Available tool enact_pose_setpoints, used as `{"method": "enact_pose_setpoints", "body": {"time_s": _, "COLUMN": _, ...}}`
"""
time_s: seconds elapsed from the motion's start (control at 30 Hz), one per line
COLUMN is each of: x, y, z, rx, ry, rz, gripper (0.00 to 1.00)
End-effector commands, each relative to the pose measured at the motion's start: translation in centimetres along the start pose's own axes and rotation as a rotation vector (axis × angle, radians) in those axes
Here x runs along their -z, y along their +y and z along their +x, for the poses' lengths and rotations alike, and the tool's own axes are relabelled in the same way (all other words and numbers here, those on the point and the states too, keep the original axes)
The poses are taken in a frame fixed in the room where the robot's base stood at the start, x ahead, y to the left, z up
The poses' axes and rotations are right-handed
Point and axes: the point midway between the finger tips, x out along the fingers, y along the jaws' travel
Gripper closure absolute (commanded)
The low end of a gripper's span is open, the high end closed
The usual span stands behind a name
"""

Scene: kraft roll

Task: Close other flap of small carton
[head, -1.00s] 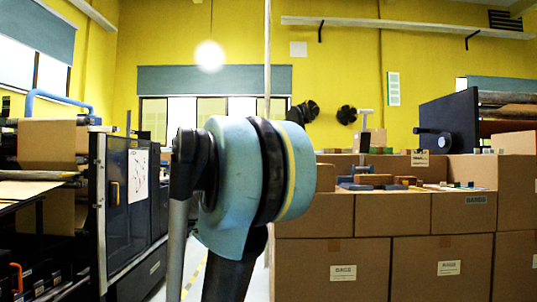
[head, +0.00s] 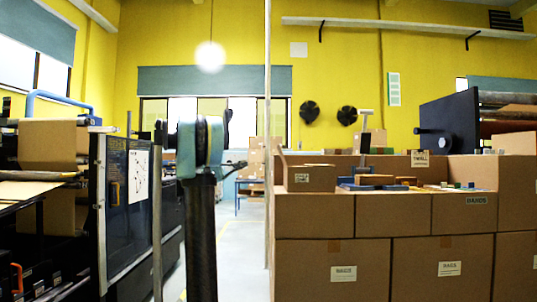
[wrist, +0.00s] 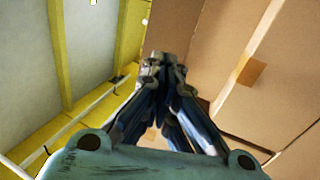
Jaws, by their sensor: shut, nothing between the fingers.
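The small carton (head: 312,179) is brown with a white label and stands at the left end of the stacked boxes in the head view. A flap (head: 282,163) stands up at its left side; its top otherwise looks low and flat. In the wrist view my gripper (wrist: 162,62) is shut and empty, its dark fingers together. Brown cardboard fills the right of that view, and I cannot tell which box is the small carton there. In the head view my arm stands left of the small carton, apart from it.
Large brown boxes (head: 343,270) are stacked under the small carton. A blue-and-brown group of small items (head: 374,180) lies to its right, near an upright tool (head: 365,146). A dark machine (head: 128,190) stands at the left. A floor aisle (head: 240,245) lies between.

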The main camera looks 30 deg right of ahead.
Motion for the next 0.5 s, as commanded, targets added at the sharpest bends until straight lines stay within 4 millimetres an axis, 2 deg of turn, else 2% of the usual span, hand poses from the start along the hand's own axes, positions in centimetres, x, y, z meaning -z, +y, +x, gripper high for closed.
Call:
{"method": "enact_pose_setpoints", "body": {"time_s": 0.27, "x": 0.9, "y": 1.2, "z": 0.3, "rx": -0.058, "ry": -0.033, "rz": 0.014, "gripper": 1.0}}
{"method": "enact_pose_setpoints", "body": {"time_s": 0.5, "x": 0.7, "y": 1.3, "z": 3.8, "rx": -0.056, "ry": -0.034, "rz": 0.012, "gripper": 1.0}}
